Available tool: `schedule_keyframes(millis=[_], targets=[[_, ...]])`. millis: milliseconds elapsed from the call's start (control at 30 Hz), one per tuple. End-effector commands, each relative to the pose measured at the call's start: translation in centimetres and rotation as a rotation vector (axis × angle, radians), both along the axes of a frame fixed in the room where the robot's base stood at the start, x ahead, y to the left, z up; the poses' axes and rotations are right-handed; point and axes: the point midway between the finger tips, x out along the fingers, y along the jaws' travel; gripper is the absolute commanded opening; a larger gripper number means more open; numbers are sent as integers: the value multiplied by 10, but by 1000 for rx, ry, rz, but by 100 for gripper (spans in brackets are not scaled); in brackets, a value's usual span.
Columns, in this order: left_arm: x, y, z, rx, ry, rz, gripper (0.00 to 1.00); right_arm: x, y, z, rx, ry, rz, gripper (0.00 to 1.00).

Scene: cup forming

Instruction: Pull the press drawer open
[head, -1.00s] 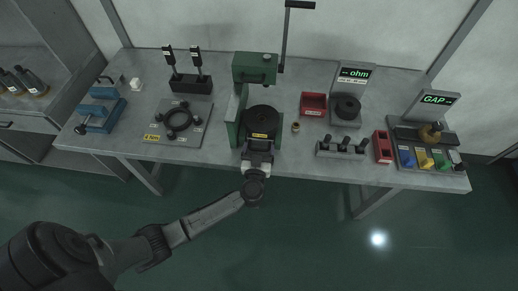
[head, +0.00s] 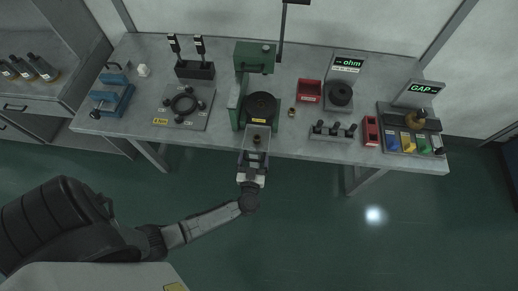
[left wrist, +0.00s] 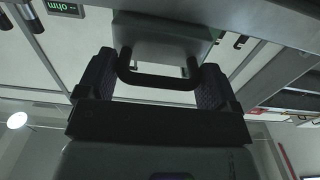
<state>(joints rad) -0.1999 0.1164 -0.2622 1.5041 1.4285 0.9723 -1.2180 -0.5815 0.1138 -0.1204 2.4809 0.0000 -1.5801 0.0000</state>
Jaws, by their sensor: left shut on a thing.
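The green press (head: 254,58) stands at the middle of the bench, with a dark round plate (head: 261,106) on its base. Its grey drawer (head: 247,149) sticks out past the bench's front edge, open at the top, with a small brass-coloured part (head: 257,140) inside. My left gripper (head: 251,174) is at the drawer's front end. In the left wrist view, my left gripper (left wrist: 155,84) is shut on the dark bar handle (left wrist: 160,82), which sits between its two fingers below the drawer's front (left wrist: 168,42). My right gripper is not in view.
On the bench (head: 222,131) are a red bin (head: 309,92), an ohm meter (head: 347,66), a black-knobbed rack (head: 333,131) and a GAP station (head: 418,95) to the right. A ring fixture (head: 184,106) and a blue clamp (head: 112,100) stand left. The floor in front is clear.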

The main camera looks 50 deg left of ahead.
Motion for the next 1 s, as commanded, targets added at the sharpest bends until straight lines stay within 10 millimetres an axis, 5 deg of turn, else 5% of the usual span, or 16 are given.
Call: schedule_keyframes(millis=[200,233,300,667,1000], targets=[[1,-2,-1,-2,1,-6,43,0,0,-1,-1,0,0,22],[1,-2,-1,-2,1,-6,89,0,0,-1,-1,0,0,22],[1,-1,-1,-2,1,-6,94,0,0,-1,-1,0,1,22],[-6,-6,-1,-1,2,-4,94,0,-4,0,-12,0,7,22],[-55,-46,-1,-5,4,-4,94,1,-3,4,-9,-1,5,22]])
